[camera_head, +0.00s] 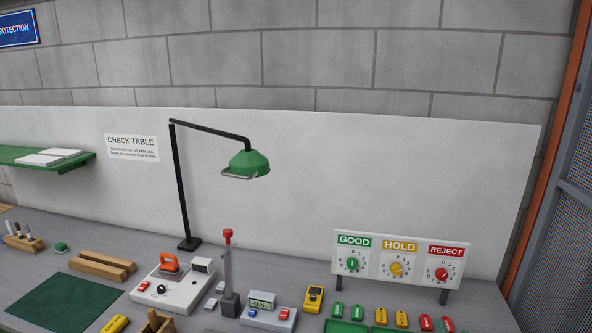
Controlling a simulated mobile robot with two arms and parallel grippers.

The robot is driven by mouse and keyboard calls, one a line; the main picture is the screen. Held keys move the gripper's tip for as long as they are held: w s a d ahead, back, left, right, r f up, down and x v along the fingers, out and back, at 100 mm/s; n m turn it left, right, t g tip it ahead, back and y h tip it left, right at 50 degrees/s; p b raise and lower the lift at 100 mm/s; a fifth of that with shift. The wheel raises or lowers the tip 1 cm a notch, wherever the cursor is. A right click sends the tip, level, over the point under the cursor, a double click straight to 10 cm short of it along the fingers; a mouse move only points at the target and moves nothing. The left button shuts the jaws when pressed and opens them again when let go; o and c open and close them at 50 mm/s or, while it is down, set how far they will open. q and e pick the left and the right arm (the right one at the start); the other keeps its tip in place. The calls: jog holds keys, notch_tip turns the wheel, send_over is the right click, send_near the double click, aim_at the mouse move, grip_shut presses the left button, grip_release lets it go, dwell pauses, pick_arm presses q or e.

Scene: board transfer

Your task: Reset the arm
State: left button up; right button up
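Neither of my grippers nor any part of my arms shows in the head view, so I cannot tell where they are or whether they hold anything. The grey check table (60,233) fills the lower part of the view. A white box (190,293) with an orange clamp (169,263) stands near its front. Right of it is an upright stand (229,275) with a red knob on top. A small unit with a display (263,303) sits to the right of the stand.
A desk lamp with a green shade (249,164) stands behind. A GOOD, HOLD, REJECT dial panel (397,258) stands right. Wooden bars (102,264) and a dark green mat (65,301) lie left. A yellow meter (314,299) and several coloured pieces lie front right.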

jog(key=s+a+f+n+g+y, duration=0.1)
jog(key=s+a+f+n+g, duration=0.25)
jog(key=s+a, duration=0.35)
jog(key=s+a+f+n+g+y, duration=0.1)
jog(key=s+a+f+n+g, duration=0.25)
jog(key=s, duration=0.55)
jog(key=s+a+f+n+g, duration=0.1)
jog(key=s+a+g, duration=0.2)
jog(key=s, duration=0.5)
jog(key=s+a+f+g, duration=0.1)
jog(key=s+a+g, duration=0.15)
jog(key=s, duration=0.65)
notch_tip(320, 180, down, 36)
jog(key=s+b, duration=0.2)
jog(key=b, duration=0.6)
pick_arm(q)
notch_tip(320, 180, down, 14)
jog(key=b, duration=0.6)
jog(key=shift+s+f, duration=0.15)
jog(key=shift+s, duration=0.05)
pick_arm(e)
jog(key=s+d+f+g, duration=0.1)
jog(key=s+f, duration=0.7)
jog(key=f, duration=0.2)
jog(key=s+d+f+g, duration=0.1)
jog(key=s+f, duration=0.7)
jog(key=f, duration=0.3)
jog(key=shift+d+n, duration=0.35)
jog(key=shift+n, duration=0.05)
jog(key=shift+s, duration=0.1)
